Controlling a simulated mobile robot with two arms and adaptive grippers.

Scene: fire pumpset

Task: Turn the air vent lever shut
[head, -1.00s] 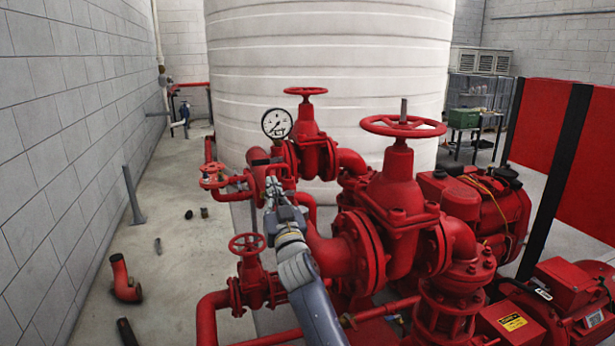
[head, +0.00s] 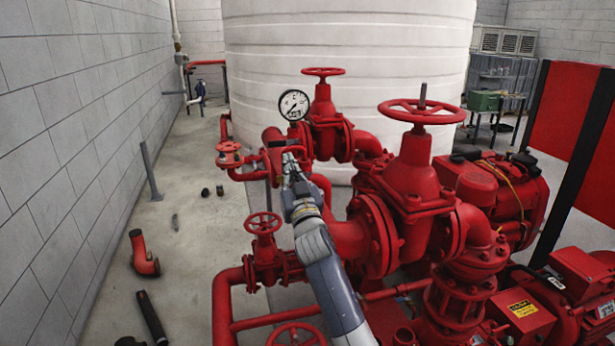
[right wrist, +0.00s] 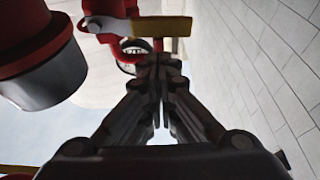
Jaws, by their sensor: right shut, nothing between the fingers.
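The air vent lever appears to be the short yellowish bar (right wrist: 160,27) with a metal plate at its left end in the right wrist view. In the head view it seems to be the small dark bar (head: 284,143) below the pressure gauge; its exact angle is hard to tell there. My right gripper (head: 290,160) reaches up to this spot from below. In the right wrist view my right gripper's fingers (right wrist: 158,62) are shut together and empty, with their tips just short of the bar. I cannot tell whether they touch it. My left gripper is not in view.
The pressure gauge (head: 293,104) stands just behind the gripper. A small red handwheel (head: 229,154) is to its left, another (head: 263,223) below-left. A large gate valve (head: 414,170) stands close on the right. Loose pipe pieces (head: 144,253) lie on the open floor at left.

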